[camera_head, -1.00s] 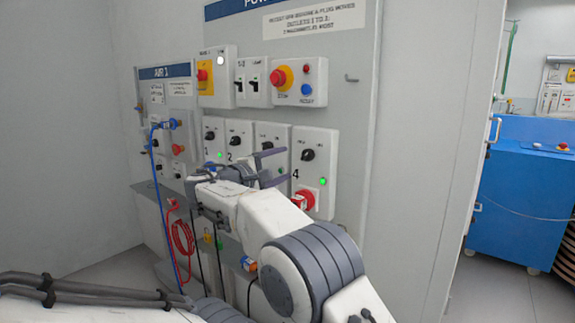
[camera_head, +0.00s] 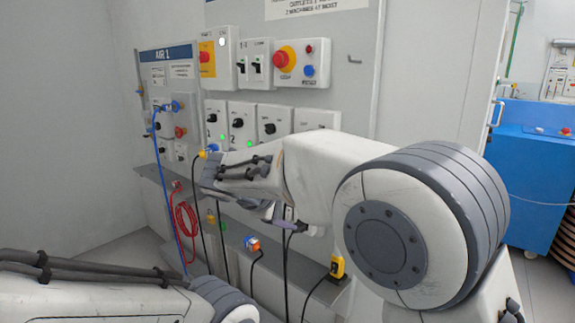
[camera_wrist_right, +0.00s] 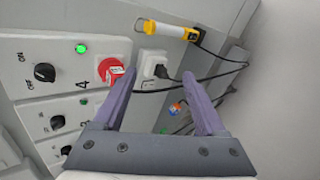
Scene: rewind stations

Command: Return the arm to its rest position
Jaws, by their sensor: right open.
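My right arm (camera_head: 330,165) comes in from the lower right and bends across the front of the wall panel, hiding part of it. My right gripper (camera_head: 280,217) points away toward the panel's lower part and is partly hidden by its wrist. In the right wrist view, the gripper (camera_wrist_right: 160,95) is open, with two purple fingers apart and nothing held between them. Beyond the fingers are a red socket (camera_wrist_right: 112,68) by the number 4 and a white socket with a black plug (camera_wrist_right: 156,66). My left arm (camera_head: 90,295) lies low at the left; its gripper is not visible.
The panel carries switch boxes (camera_head: 273,122) and a red stop button (camera_head: 283,58). Below are a narrow ledge (camera_head: 230,215), a red hose coil (camera_head: 186,222) and black cables. A yellow lamp (camera_wrist_right: 165,29) shows in the wrist view. A blue cabinet (camera_head: 530,185) stands at right.

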